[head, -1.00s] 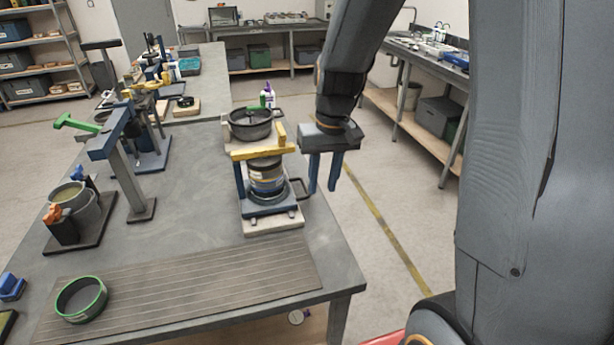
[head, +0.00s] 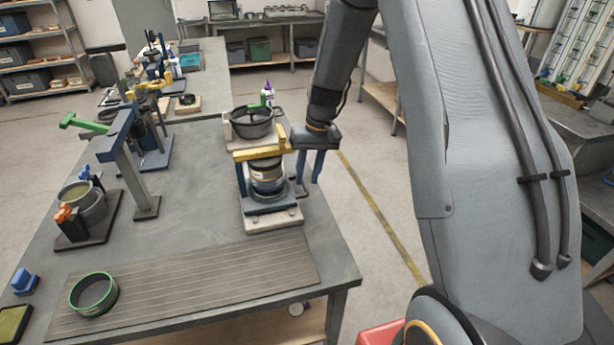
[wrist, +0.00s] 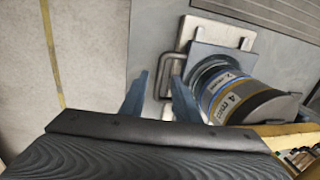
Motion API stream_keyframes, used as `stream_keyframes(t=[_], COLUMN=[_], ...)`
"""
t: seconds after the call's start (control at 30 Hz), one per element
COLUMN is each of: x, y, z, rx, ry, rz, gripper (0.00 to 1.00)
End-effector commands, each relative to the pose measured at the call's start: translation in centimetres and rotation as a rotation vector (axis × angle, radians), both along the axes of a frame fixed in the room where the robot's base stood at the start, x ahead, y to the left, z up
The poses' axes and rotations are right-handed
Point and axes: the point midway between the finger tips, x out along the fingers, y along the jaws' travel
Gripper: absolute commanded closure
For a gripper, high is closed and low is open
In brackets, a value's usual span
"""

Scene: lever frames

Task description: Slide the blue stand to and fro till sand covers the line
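The blue stand (head: 272,206) sits on a pale base plate (head: 272,222) near the table's right edge. It holds a stack of round sieves (head: 267,178), labelled 2 and 4 mm in the wrist view (wrist: 235,95), under a yellow bar (head: 260,153). A dark U-shaped handle (wrist: 172,60) sticks out from the stand's side. My gripper (head: 309,178) is open at the stand's right, fingers pointing down. In the wrist view its fingertips (wrist: 160,85) lie either side of the handle's end; I cannot tell whether they reach around it. No sand or line can be made out.
A black pan (head: 252,122) stands behind the stand. A green-rimmed sieve (head: 93,294) lies on a grooved mat (head: 200,285) in front. A lever frame (head: 125,150) and a grey pot (head: 85,203) stand left. Table between is clear.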

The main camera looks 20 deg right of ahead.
Motion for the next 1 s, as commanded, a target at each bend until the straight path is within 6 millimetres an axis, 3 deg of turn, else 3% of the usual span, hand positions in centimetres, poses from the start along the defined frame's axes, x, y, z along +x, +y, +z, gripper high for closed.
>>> stream_keyframes(t=[0.2, 0.47, 0.67, 1.0], x=[0.0, 0.0, 0.0, 0.9], y=[0.3, 0.3, 0.3, 1.2], z=[-1.4, -1.5, -1.5, -1.6], rx=[0.000, 0.000, 0.000, 0.000], ry=[0.000, -0.001, 0.000, -0.004], rz=[-0.001, -0.001, -0.001, 0.015], gripper=[0.71, 0.71, 1.00, 1.00])
